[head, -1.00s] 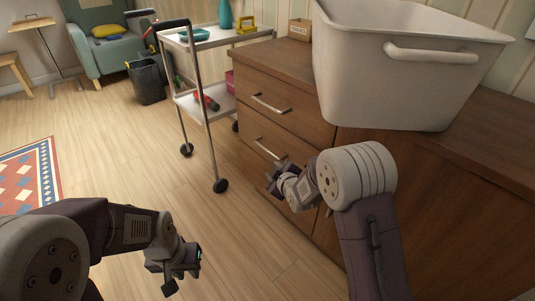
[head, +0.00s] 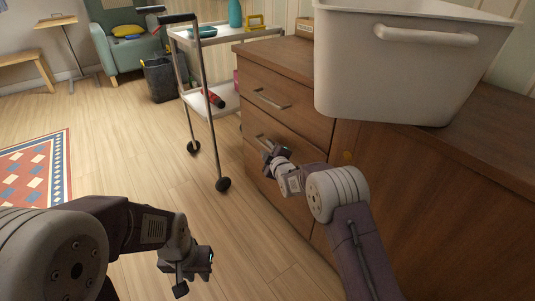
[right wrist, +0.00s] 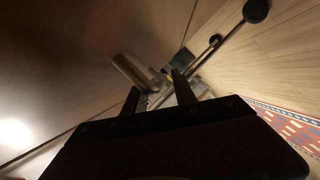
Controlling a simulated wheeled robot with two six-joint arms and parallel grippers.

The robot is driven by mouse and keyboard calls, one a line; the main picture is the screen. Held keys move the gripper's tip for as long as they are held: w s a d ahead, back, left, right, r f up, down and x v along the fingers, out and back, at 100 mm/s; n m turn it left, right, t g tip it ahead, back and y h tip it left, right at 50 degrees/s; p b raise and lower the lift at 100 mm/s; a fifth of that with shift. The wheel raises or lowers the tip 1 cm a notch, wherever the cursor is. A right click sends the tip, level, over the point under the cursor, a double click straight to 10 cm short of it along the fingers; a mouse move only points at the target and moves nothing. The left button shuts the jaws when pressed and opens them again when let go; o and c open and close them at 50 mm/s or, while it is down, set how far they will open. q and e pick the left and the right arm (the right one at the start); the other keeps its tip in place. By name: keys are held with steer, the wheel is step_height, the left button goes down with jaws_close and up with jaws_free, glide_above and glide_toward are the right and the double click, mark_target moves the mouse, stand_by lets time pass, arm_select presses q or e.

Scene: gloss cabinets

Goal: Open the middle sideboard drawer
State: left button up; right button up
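The brown wooden sideboard (head: 402,190) stands at the right of the head view. Its top drawer (head: 300,117) has a silver bar handle (head: 271,99). The middle drawer (head: 297,146) below looks flush and shut; its handle is partly hidden behind my right gripper. My right gripper (head: 271,153) is open at that handle. In the right wrist view, a bar handle (right wrist: 129,74) shows just beyond the left finger of the gripper (right wrist: 157,95); I cannot tell whether they touch. My left gripper (head: 194,272) looks open and empty, low over the floor.
A large pale bin (head: 400,75) sits on the sideboard top. A white trolley (head: 215,101) stands close to the sideboard's far end. A black waste bin (head: 160,79) and a green armchair (head: 128,50) are further back.

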steer(key=shift+w+a, duration=0.1)
steer(key=shift+w, duration=0.25)
jaws_close()
steer(key=shift+f, duration=0.1)
stand_by(1.1)
